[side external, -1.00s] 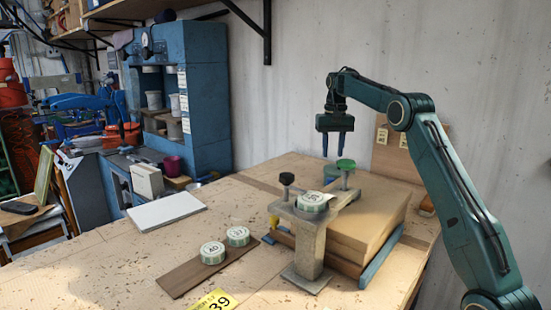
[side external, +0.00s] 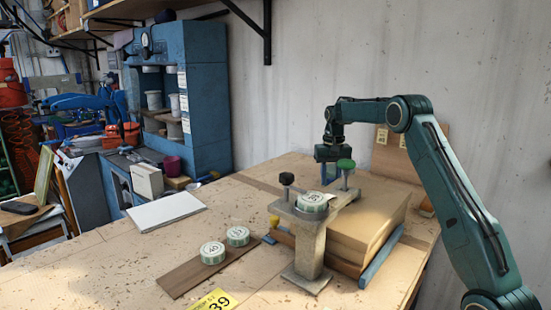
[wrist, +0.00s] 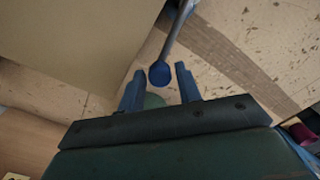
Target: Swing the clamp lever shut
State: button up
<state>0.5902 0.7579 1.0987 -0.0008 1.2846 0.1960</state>
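My gripper (wrist: 160,71) is open, with a finger on either side of the blue ball. I cannot tell whether either finger touches it. In the side view my gripper is low behind the clamp, which partly hides its fingers.
A thick tan block (side external: 375,215) lies beside the clamp. A round labelled weight (side external: 313,202) sits on top of the clamp. Two more weights (side external: 212,253) (side external: 237,236) rest on a brown strip (side external: 190,276). A white board (side external: 165,211) lies to the left.

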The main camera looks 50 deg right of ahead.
grip_shut()
jog(key=shift+w, duration=0.1)
jog(key=w+n, duration=0.1)
jog(key=n, duration=0.1)
jog(key=w+a+n, duration=0.1)
jog(key=shift+w+n, duration=0.1)
jog(key=shift+n, duration=0.3)
jog(key=w+n, duration=0.1)
jog(key=a+n, duration=0.1)
jog(key=n, duration=0.1)
jog(key=shift+w+a+n, duration=0.15)
jog(key=shift+w+n, duration=0.15)
jog(key=shift+w, duration=0.1)
jog(key=n, duration=0.1)
jog(key=w+a+n, duration=0.1)
jog(key=n, duration=0.1)
jog(key=a+n, duration=0.1)
jog(key=shift+w+a+r+n, duration=0.1)
jog(key=shift+w+a+n, duration=0.15)
jog(key=shift+w+n, duration=0.05)
jog(key=shift+w+a+n, duration=0.1)
jog(key=shift+a+n, duration=0.6)
jog(key=shift+n, duration=0.35)
jog(key=shift+w+a+n, duration=0.1)
jog(key=shift+a+n, duration=0.55)
jog(key=shift+n, duration=0.4)
